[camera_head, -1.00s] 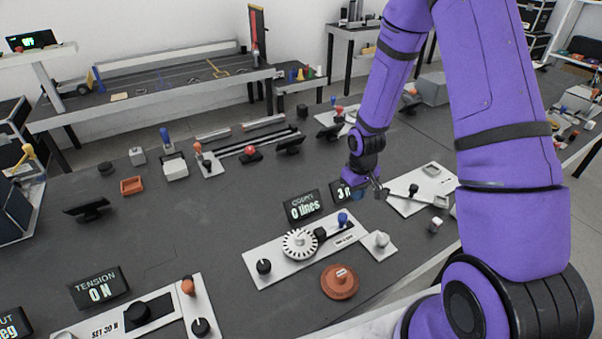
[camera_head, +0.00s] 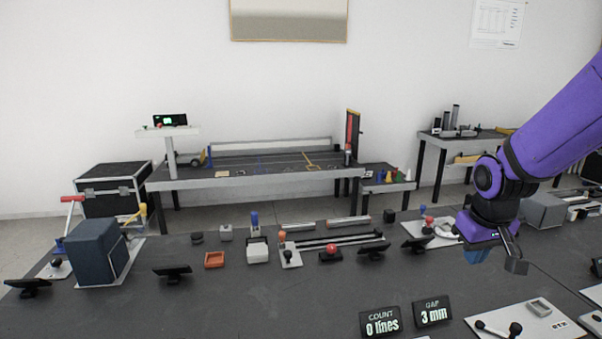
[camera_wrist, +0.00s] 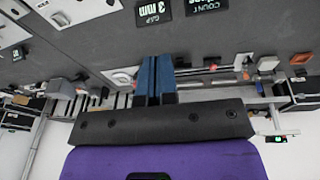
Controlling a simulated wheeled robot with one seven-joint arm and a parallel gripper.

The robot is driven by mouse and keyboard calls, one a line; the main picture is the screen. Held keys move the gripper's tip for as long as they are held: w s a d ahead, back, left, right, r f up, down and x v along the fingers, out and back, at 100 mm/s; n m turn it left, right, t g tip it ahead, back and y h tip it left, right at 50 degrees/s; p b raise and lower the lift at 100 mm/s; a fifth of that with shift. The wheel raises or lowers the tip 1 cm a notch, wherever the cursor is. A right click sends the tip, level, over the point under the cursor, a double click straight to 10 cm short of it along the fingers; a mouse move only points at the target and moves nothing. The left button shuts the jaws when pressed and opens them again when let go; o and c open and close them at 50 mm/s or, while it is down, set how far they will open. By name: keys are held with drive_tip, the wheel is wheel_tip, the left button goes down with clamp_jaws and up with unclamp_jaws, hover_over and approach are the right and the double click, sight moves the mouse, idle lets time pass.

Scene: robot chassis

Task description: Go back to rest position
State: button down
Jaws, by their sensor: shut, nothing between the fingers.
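My gripper (camera_head: 477,256) hangs over the right part of the dark bench (camera_head: 290,297) in the head view, at the end of my purple arm. In the wrist view its two blue fingers (camera_wrist: 156,76) lie together with nothing between them. It is clear of the bench top and holds no object. The lower parts of my arm are out of the head view.
Two displays, reading 0 lines (camera_head: 381,323) and 3 mm (camera_head: 433,312), stand at the bench's front. A plate with a lever (camera_head: 527,322) lies at right. Several small devices line the back edge. A dark box (camera_head: 97,251) stands at left. The middle is mostly clear.

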drive_tip(key=s+a+r+m+t, duration=0.1)
drive_tip(key=s+a+r+t, duration=0.1)
drive_tip(key=s+r, duration=1.2)
drive_tip(key=s+a, duration=0.1)
drive_tip(key=s, duration=0.3)
drive_tip(key=shift+s+a+r+t+y, duration=0.15)
drive_tip(key=shift+s+r+t+y, duration=0.15)
drive_tip(key=shift+r+t+y, duration=0.1)
idle(3.5)
